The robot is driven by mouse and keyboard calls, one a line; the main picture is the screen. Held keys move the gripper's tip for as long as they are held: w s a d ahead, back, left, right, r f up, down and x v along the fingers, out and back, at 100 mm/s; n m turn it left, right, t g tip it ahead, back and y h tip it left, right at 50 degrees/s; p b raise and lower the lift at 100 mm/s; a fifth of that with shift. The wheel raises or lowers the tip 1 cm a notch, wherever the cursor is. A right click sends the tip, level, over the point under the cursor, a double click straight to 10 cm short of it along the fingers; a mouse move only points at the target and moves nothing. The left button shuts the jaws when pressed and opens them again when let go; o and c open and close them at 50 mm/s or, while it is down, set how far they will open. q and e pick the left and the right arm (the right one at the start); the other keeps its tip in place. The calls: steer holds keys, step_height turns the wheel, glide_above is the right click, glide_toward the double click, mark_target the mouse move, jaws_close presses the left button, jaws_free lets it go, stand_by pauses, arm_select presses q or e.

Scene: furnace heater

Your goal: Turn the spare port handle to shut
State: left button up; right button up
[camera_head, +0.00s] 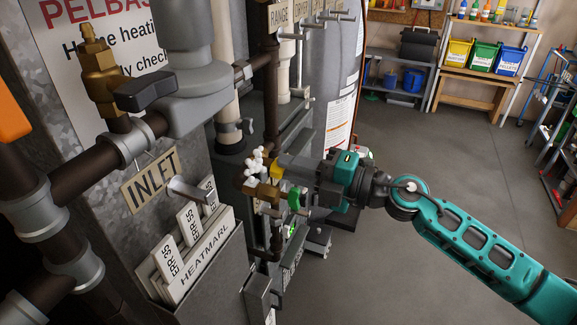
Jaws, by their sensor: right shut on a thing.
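A brass gas manifold (268,193) with small valves stands left of centre, on the side of the heater. A yellow handle (277,171) is on it, with a white knobbed fitting (256,160) to its left and a green handle (295,198) below right. My right gripper (284,167) reaches in from the right, its grey fingers shut on the yellow handle. The fingers cover part of this handle, and I cannot read a label marking it as the spare port. My left gripper is out of view.
Dark pipes and an INLET sign (150,182) crowd the left. A rack of HEATMARL booklets (205,253) stands below. Grey levers hang under the RANGE tag (280,12). A grey tank (330,80) rises behind the gripper. The floor (440,140) at right is open.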

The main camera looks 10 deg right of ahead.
jaws_close()
steer(key=shift+m+p, duration=1.3)
steer(key=shift+m, duration=1)
steer(key=m, duration=0.4)
steer(key=shift+m, duration=0.3)
